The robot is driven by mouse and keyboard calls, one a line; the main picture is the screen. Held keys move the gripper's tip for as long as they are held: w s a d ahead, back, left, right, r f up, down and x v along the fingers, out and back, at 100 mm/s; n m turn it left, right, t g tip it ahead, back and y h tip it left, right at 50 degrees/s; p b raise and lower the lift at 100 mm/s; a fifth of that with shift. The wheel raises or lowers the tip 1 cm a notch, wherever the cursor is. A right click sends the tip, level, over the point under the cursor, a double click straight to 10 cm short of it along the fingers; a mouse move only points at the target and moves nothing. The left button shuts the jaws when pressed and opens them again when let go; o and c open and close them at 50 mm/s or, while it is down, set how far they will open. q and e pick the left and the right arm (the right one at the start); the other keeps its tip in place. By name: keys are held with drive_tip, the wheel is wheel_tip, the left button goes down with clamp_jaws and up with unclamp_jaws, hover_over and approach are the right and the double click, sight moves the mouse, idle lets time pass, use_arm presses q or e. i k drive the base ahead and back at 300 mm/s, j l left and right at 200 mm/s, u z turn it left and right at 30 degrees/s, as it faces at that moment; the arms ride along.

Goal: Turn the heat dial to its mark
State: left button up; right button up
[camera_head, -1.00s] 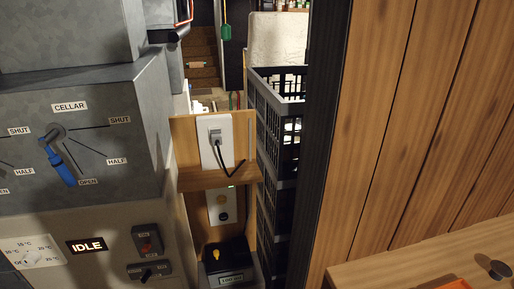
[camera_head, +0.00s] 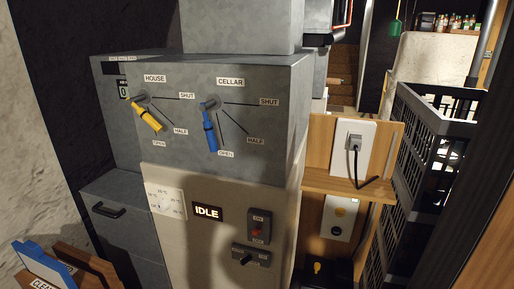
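The heat dial shows as a white plate (camera_head: 166,203) with temperature marks around it, at the lower left of the cream front panel (camera_head: 225,185). A lit IDLE display (camera_head: 207,212) is just right of the plate. Neither of my grippers is in view.
Above, a grey box (camera_head: 215,165) carries a yellow HOUSE lever (camera_head: 149,117) and a blue CELLAR lever (camera_head: 210,130) pointing at OPEN. Switches (camera_head: 259,226) sit right of the display. Black crates (camera_head: 420,150) stand at right. A blue-edged board (camera_head: 42,262) is at lower left.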

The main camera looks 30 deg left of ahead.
sight(163, 205)
drive_tip(key=u, duration=1.8)
